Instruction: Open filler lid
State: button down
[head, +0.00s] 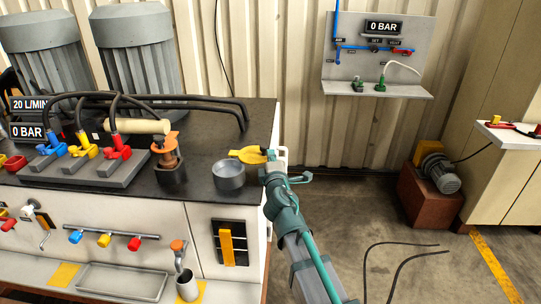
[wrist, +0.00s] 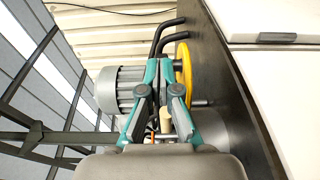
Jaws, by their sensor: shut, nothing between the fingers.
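The yellow lid (head: 247,155) shows at the right end of the black bench top, just above and behind a round grey filler cup (head: 229,175) in the head view. The cup's top looks uncovered on the near side; how the lid joins it cannot be made out. My gripper (head: 268,158) is shut and empty, close to the right side of the lid. In the wrist view the closed fingers (wrist: 160,68) are beside the yellow lid (wrist: 184,72), which they partly hide. Whether they touch it cannot be told.
An orange-topped fitting (head: 168,155) stands left of the cup. Blue, yellow and red valves (head: 85,148) with black hoses sit further left, before two grey motors (head: 137,50). A white bracket (head: 282,158) is at the bench's right edge.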

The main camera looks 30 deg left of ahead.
jog(key=s+d+p, duration=0.2)
jog(key=s+d, duration=0.2)
jog(key=d, duration=0.7)
jog(key=s+d+f+m+g+h, duration=0.1)
jog(key=d+f+m+g+h, duration=0.3)
jog(key=d+f, duration=0.55)
jog(key=s+d+f+m+g+h, duration=0.25)
jog(key=d+f+m, duration=0.3)
jog(key=f, duration=0.85)
jog(key=s+d+f+m+g+h, duration=0.15)
jog(key=d+f+m+h, duration=0.4)
jog(key=f, duration=0.55)
jog(key=s+d+f+m+g, duration=0.5)
jog(key=s+d+f+g, duration=0.2)
jog(key=s+d+f, duration=0.55)
jog(key=s+d+f+m+g, duration=0.2)
jog(key=s+d+f, duration=0.3)
jog(key=s, duration=0.5)
jog(key=s+d+f+m+g+y, duration=0.1)
jog(key=s+d+f+m+g, duration=0.2)
jog(key=s, duration=0.8)
notch_tip(320, 180, down, 3)
jog(key=shift+d+r+g+y+p, duration=0.1)
jog(key=shift+d+g+y+p, duration=0.25)
jog(key=shift+d+g, duration=0.65)
